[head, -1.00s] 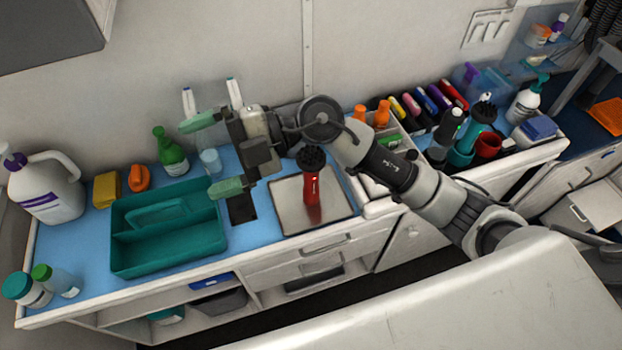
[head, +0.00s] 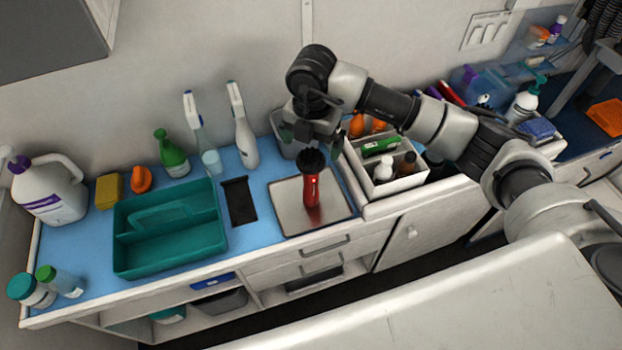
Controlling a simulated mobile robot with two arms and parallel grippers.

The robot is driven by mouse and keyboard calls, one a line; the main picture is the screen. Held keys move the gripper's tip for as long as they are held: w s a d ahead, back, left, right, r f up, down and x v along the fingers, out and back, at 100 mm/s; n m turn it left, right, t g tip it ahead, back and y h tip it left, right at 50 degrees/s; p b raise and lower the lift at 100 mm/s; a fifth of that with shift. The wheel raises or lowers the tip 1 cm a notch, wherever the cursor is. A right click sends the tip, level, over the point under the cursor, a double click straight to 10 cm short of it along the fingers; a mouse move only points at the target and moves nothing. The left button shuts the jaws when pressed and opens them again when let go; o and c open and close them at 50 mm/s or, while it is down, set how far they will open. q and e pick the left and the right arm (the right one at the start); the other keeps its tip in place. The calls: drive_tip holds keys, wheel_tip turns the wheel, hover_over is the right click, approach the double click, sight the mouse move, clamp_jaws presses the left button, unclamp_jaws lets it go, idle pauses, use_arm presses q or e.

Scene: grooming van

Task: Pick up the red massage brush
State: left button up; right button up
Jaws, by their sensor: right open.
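The red massage brush (head: 312,192) stands upright on the shallow metal tray (head: 286,215) on the blue counter, with its black bristled head on top. My right gripper (head: 310,143) points down just above and slightly behind the brush head in the picture. It is open and empty, and its fingers are partly hidden by its own body. I cannot tell whether a finger touches the brush head. My left gripper is not in view.
A teal caddy (head: 123,243) stands left of the tray, with a dark flat pad (head: 239,201) between. White spray bottles (head: 243,130) stand behind. A white divided box (head: 401,185) with bottles is close on the right. A white surface (head: 440,310) fills the front.

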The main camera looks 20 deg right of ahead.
sight(311, 155)
drive_tip(key=f, duration=0.1)
drive_tip(key=f+p, duration=0.1)
drive_tip(key=f, duration=0.1)
drive_tip(key=f+p, duration=0.1)
drive_tip(key=f, duration=0.1)
drive_tip(key=shift+w, duration=0.3)
drive_tip(key=shift+f, duration=0.25)
drive_tip(key=shift+r, duration=0.1)
drive_tip(key=c, duration=1.5)
drive_tip(key=shift+r, duration=0.1)
drive_tip(key=shift+c, duration=0.2)
